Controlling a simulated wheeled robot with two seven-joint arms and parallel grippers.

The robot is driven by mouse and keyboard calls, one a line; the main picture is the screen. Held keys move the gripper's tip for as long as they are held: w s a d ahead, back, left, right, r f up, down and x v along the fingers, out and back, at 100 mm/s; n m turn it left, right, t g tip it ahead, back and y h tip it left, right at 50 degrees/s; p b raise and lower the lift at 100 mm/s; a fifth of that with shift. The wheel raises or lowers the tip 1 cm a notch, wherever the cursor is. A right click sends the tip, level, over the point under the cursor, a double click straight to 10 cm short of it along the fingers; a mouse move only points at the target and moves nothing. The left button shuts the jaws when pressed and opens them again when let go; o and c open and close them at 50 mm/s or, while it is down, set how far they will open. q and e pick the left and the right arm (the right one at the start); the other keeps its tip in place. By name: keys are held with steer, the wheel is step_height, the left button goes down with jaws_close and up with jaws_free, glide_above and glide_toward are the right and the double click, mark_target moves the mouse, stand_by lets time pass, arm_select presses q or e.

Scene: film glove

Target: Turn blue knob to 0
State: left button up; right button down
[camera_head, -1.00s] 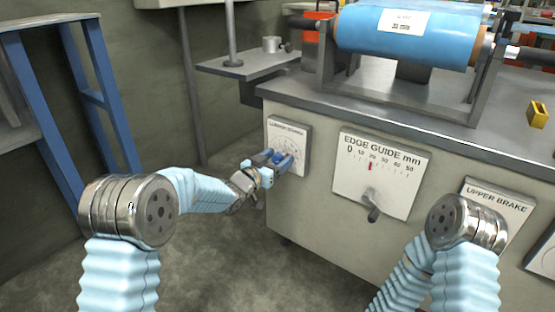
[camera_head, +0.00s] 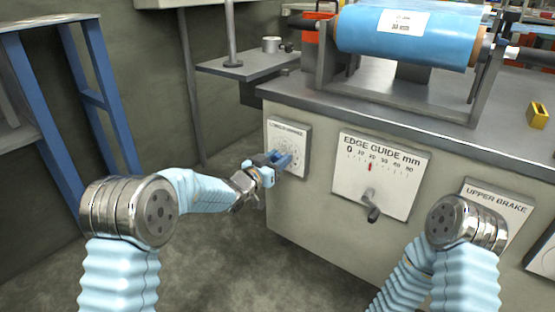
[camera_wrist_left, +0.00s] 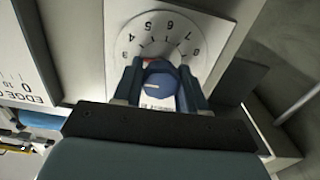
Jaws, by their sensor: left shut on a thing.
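The blue knob (camera_wrist_left: 159,82) sits at the middle of a white dial plate (camera_wrist_left: 187,22) in the left wrist view. Numbers including 4, 5, 6, 7 and 8 run around the dial. A white line crosses the knob's face, and a bit of red shows behind it. The dial plate (camera_head: 289,136) also shows on the cabinet front in the head view, partly covered by my gripper. My left gripper (camera_head: 279,160) is shut on the blue knob, with one finger on either side. My right gripper is not in view.
An upper brake panel (camera_head: 496,207) is further right. A blue roll (camera_head: 407,45) lies on top of the cabinet. A blue frame (camera_head: 97,97) stands at the left.

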arm_select(q)
steer(key=n, duration=0.5)
steer(key=shift+w+a, duration=0.1)
steer(key=shift+a, duration=0.1)
steer(key=n, duration=0.8)
steer(key=shift+f+b, duration=0.15)
steer(key=shift+b, duration=0.25)
steer(key=shift+n+b, duration=0.6)
steer(key=shift+n, duration=1.6)
steer(key=shift+a, duration=0.1)
steer(key=o, duration=1)
